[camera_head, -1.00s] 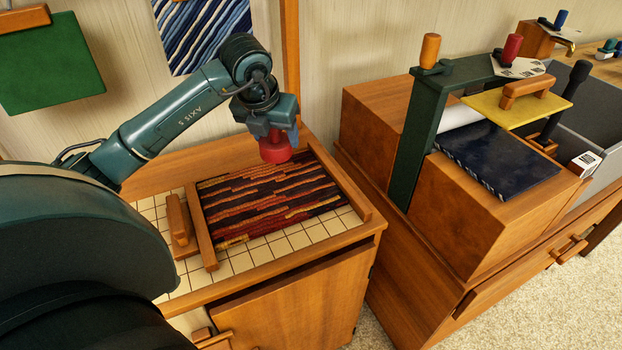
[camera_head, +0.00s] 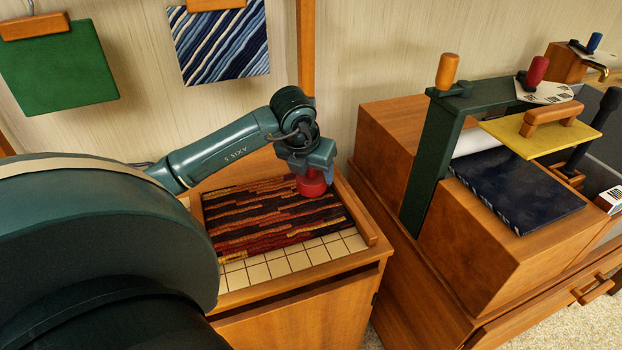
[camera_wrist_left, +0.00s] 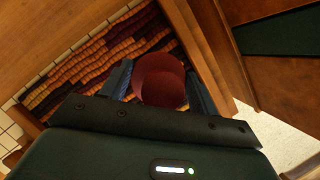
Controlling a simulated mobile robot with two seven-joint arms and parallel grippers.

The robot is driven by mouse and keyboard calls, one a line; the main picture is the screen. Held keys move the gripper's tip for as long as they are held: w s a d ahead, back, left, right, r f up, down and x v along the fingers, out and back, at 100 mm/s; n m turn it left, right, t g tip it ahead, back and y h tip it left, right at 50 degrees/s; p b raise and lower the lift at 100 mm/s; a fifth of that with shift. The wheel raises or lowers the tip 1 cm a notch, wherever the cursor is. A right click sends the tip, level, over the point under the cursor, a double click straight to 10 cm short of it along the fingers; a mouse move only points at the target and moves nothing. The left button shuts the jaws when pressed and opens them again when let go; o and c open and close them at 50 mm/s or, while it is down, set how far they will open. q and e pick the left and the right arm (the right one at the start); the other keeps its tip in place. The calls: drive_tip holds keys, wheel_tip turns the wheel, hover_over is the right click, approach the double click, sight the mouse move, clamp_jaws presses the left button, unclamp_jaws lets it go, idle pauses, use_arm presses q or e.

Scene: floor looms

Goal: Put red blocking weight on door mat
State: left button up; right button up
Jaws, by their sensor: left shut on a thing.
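The red blocking weight (camera_head: 311,184) is a round red piece at the far right part of the door mat. My left gripper (camera_head: 312,172) is shut on it from above. The weight also shows between the two fingers in the left wrist view (camera_wrist_left: 160,80). The door mat (camera_head: 262,215) is woven in red, orange and dark stripes and lies on a white tiled top; it shows behind the weight in the wrist view (camera_wrist_left: 85,68). I cannot tell whether the weight touches the mat. My right gripper is not in view.
A wooden rim (camera_head: 358,210) edges the tiled top on the right. A wooden block with a green press frame (camera_head: 430,165) and a dark blue book-like slab (camera_head: 515,190) stands further right. A green mat (camera_head: 60,68) and a blue striped mat (camera_head: 222,42) hang on the wall.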

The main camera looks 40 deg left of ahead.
sight(309, 173)
use_arm(q)
wheel_tip(309, 173, down, 3)
drive_tip(key=shift+r, duration=0.2)
drive_tip(key=shift+f+b, duration=0.2)
drive_tip(key=shift+b, duration=0.1)
drive_tip(key=o, duration=1.6)
